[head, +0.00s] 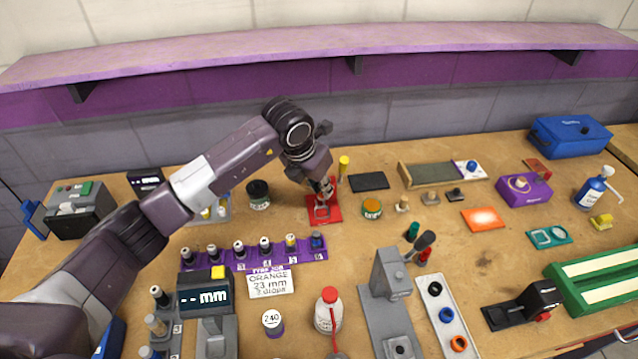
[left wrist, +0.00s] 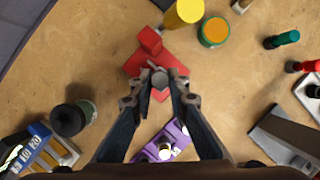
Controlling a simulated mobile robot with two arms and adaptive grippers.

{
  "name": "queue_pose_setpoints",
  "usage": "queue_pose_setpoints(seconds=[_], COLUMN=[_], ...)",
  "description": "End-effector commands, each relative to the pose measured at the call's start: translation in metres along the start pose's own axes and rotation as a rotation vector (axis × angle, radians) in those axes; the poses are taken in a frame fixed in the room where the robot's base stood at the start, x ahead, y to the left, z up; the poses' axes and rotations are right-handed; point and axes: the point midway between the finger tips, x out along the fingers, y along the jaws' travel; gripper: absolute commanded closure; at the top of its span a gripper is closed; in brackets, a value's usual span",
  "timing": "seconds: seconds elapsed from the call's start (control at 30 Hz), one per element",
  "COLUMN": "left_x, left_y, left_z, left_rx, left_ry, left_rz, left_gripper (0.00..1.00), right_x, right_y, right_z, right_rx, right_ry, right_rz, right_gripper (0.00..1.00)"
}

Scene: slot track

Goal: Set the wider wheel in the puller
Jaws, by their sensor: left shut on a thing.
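My left gripper (head: 322,190) points down over a red fixture (head: 331,214) at the back middle of the bench. In the left wrist view the gripper (left wrist: 160,87) is shut on a small grey round piece (left wrist: 160,79), seen end-on above the red fixture (left wrist: 176,68). I cannot tell whether the piece touches the fixture. A white tray (head: 428,300) at the front holds ring-like wheels, including a blue one (head: 446,314) and an orange one (head: 459,343). I cannot tell which is wider, or surely which device is the puller. My right gripper is out of view.
A purple rack (head: 215,257) with several pegs and an ORANGE 23 mm card (head: 270,283) lie in front of the gripper. A yellow cylinder (head: 343,166) and an orange-topped tin (head: 372,208) stand close by. A grey lever device (head: 390,272) stands left of the tray.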

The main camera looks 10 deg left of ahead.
Motion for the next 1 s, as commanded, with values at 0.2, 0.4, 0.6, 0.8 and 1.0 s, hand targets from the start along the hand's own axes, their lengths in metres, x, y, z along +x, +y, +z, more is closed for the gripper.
queue_pose_setpoints(seconds=[0.2,0.4,0.6,0.8,1.0], left_x=[0.021,0.038,0.051,0.053,0.052], left_y=[0.0,0.0,0.001,0.001,0.001], left_z=[-0.009,-0.016,-0.021,-0.021,-0.021], left_rx=[0.0,0.0,0.0,0.0,0.0], left_ry=[0.0,0.001,-0.001,-0.001,-0.001], left_rz=[0.0,-0.001,0.0,0.0,0.0], left_gripper=[1.0,1.0,1.0,1.0,1.0], right_x=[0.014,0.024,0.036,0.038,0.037], right_y=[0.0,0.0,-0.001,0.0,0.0], right_z=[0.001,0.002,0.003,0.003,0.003], right_rx=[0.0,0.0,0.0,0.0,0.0], right_ry=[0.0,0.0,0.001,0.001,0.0], right_rz=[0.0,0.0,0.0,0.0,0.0], right_gripper=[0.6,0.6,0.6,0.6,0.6])
